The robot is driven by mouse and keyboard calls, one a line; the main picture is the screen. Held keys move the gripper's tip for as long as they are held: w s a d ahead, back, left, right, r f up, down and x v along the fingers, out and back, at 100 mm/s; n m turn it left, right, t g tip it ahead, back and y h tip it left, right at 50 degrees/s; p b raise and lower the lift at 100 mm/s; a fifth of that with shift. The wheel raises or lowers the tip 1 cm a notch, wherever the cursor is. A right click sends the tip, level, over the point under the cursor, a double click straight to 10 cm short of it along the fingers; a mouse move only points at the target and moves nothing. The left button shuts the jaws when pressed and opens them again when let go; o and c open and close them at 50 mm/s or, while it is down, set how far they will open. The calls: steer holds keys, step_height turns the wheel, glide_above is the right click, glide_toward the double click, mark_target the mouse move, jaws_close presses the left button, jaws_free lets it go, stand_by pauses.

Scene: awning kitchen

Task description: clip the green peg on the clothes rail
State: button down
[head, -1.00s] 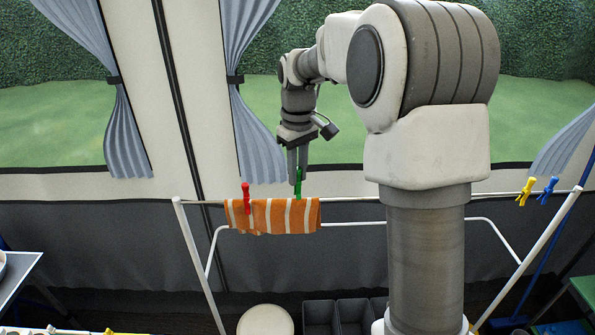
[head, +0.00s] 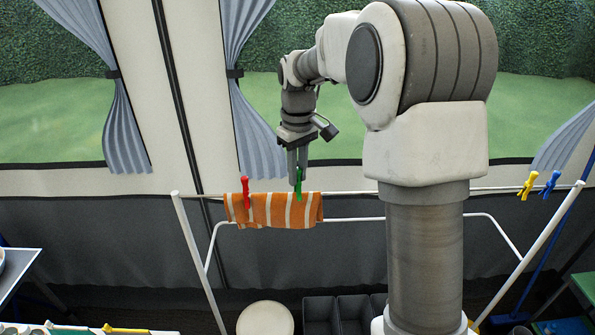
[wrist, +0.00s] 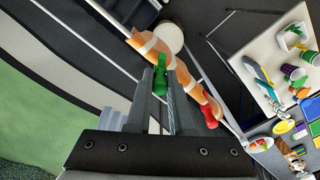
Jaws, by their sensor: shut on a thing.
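The green peg (head: 298,184) is upright at the top edge of the orange striped cloth (head: 270,212), which hangs over the clothes rail (head: 350,194). My gripper (head: 297,172) is shut on the peg from above, just over the rail. In the wrist view the green peg (wrist: 159,80) sits between the two fingers, with the cloth (wrist: 180,68) beyond. The peg's lower end overlaps the cloth in the head view. A red peg (head: 245,192) is clipped at the cloth's left part; it also shows in the wrist view (wrist: 208,117).
A yellow peg (head: 529,186) and a blue peg (head: 549,184) are on the rail at the far right. A round white stool (head: 265,319) and dark bins (head: 338,314) stand below. The rail between the cloth and my column looks bare.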

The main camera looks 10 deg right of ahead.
steer(key=shift+f, duration=0.3)
steer(key=shift+c, duration=1.2)
jaws_free()
steer(key=shift+r, duration=0.1)
steer(key=shift+r+p, duration=2.85)
steer(key=shift+r, duration=0.7)
